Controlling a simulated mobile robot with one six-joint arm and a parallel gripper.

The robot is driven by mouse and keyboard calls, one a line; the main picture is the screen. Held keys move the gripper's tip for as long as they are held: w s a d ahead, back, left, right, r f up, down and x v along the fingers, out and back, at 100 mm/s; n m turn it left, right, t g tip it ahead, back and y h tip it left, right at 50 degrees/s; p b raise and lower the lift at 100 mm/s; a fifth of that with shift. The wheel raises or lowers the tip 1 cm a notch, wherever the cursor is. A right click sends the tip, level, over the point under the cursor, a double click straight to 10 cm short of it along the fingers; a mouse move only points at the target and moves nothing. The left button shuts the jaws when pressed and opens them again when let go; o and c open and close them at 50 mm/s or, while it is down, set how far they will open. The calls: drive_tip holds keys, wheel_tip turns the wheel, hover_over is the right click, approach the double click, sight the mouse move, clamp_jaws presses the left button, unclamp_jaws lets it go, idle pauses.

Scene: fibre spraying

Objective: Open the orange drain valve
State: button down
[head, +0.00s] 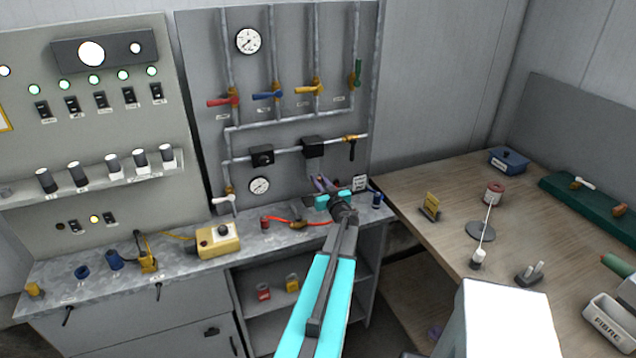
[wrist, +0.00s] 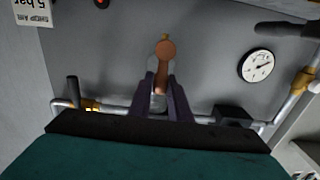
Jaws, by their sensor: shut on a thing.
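The orange drain valve shows in the wrist view as a copper-orange lever with a round end (wrist: 165,52), standing out from the grey panel. My gripper (wrist: 162,85) has its two dark purple fingers on either side of the lever and is shut on it. In the head view my gripper (head: 322,184) is at the lower part of the pipe panel, between the lower gauge and a white label. There the fingers and wrist hide the valve. How far the lever is turned is hard to tell.
A lower gauge (head: 260,186) and a white label (head: 360,183) flank my gripper. A horizontal pipe with black boxes (head: 313,147) runs above it. Red, blue, yellow and green levers (head: 222,101) sit higher up.

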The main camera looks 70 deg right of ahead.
drive_tip(key=shift+s+d+r, duration=0.1)
drive_tip(key=shift+s, duration=0.05)
drive_tip(key=c, duration=1.6)
unclamp_jaws()
drive_tip(key=shift+c, duration=0.2)
drive_tip(key=shift+b+v, duration=0.55)
drive_tip(key=shift+v, duration=0.7)
drive_tip(key=b+v, duration=0.4)
drive_tip(key=v, duration=0.7)
drive_tip(key=shift+s, duration=0.1)
